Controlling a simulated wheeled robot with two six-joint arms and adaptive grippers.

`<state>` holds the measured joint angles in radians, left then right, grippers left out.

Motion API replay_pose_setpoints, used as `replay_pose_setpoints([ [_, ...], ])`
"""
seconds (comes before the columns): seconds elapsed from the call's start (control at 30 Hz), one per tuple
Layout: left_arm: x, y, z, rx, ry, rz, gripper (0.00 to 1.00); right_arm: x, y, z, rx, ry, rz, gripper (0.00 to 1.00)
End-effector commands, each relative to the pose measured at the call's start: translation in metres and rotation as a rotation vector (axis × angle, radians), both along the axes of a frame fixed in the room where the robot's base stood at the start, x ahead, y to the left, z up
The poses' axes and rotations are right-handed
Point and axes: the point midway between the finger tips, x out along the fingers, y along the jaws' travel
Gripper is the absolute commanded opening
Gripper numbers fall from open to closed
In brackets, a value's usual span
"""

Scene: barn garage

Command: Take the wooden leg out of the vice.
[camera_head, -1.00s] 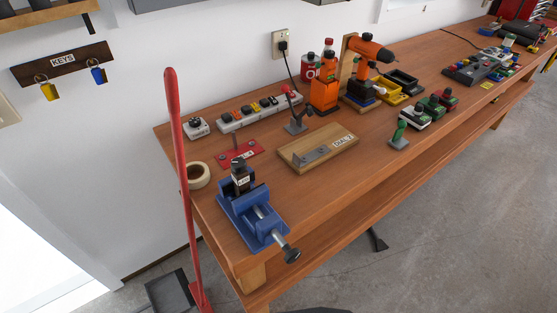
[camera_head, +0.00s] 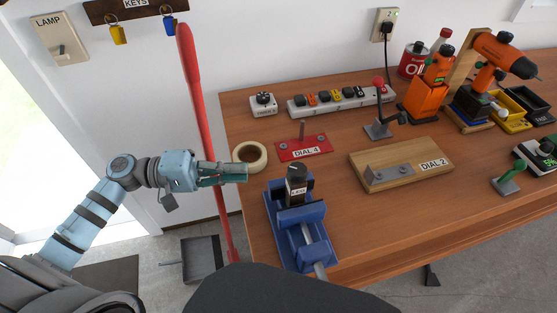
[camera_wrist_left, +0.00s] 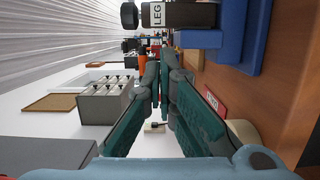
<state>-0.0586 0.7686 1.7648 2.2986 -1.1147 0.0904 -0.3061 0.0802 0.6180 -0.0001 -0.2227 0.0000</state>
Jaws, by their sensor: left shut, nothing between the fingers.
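The blue vice (camera_head: 318,236) stands at the bench's near left corner. A dark upright piece (camera_head: 297,172) with a white label sits at its jaws; no wooden surface is clear on it. In the left wrist view this piece (camera_wrist_left: 195,14) shows at the top edge, its label reading LEG, beside the blue vice (camera_wrist_left: 262,30). My left gripper (camera_head: 245,172) is shut and empty, to the left of the labelled piece and apart from it. Its green fingers (camera_wrist_left: 160,75) also show in the left wrist view. My right gripper is out of view.
A tape roll (camera_head: 261,148) lies just behind my left fingertips. A red pole (camera_head: 196,90) stands at the bench's left end, behind my left arm. A red DIAL 4 plate (camera_head: 290,149) and a wooden DIAL 2 board (camera_head: 405,155) lie behind the vice.

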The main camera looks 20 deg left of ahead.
Motion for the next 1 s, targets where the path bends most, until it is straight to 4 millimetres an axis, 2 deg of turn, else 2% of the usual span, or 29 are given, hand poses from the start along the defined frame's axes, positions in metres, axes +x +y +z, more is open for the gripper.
replay_pose_setpoints([
  [0.2,0.018,-0.046,0.005,-0.009,-0.004,-0.009,0.0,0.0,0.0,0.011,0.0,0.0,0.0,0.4],
  [0.4,0.027,-0.073,0.004,-0.007,-0.001,-0.007,0.0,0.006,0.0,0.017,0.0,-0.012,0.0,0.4],
  [0.53,0.029,-0.08,0.002,-0.004,0.0,-0.007,0.0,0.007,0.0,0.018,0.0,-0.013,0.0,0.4],
  [0.83,0.029,-0.079,0.001,-0.003,0.0,-0.004,0.0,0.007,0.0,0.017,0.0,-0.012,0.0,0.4],
  [1.0,0.015,-0.087,0.002,-0.003,0.001,-0.005,0.0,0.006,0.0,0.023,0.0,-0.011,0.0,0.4],
])
